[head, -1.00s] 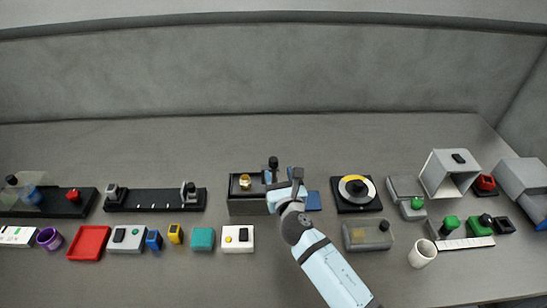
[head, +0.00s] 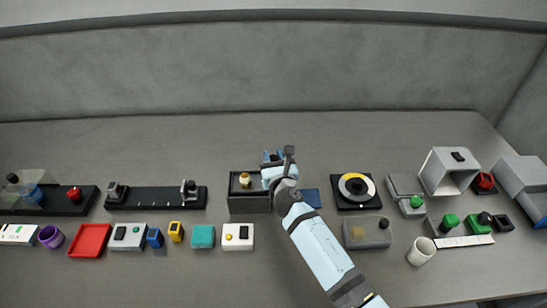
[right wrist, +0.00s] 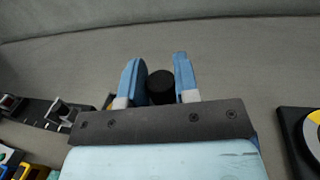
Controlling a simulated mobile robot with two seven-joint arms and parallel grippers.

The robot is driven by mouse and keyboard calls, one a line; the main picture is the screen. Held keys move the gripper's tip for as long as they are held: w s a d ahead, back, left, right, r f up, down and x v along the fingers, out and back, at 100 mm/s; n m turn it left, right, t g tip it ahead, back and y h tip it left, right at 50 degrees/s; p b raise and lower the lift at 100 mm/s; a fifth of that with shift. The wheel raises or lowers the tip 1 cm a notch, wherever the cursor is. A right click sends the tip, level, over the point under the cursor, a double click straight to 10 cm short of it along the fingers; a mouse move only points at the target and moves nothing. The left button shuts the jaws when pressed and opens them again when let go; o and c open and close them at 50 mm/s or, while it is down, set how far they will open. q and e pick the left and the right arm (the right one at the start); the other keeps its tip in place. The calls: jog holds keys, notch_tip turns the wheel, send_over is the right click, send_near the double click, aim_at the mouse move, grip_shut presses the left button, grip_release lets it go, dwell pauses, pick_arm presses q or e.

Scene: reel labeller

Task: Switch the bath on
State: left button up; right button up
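A dark grey open-topped box (head: 249,205) stands in the middle of the table, with a small gold-and-white piece (head: 245,180) at its left end. I cannot tell for sure that this box is the bath. My right gripper (head: 273,158) is over its right end, pointing away from me. In the right wrist view its two blue fingers (right wrist: 157,75) are apart, with a round black knob (right wrist: 160,87) between them. The gripper hides the knob in the head view. My left gripper is out of view.
Right of the box are a blue pad (head: 311,198) and a black dial unit with a yellow arc (head: 357,189). In front stand a white two-button box (head: 238,237), a teal block (head: 203,237) and a clear-lidded box (head: 366,232). A black rail (head: 150,198) lies to the left.

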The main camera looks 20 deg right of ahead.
notch_tip(320, 180, down, 6)
jog(key=b, duration=0.5)
grip_shut()
jog(key=shift+f, duration=0.3)
jog(key=shift+s, duration=0.1)
jog(key=o, duration=1)
grip_release()
jog(key=shift+f, duration=0.1)
jog(key=s+a+b, duration=0.1)
jog(key=s, duration=1.2)
jog(key=shift+s, duration=0.35)
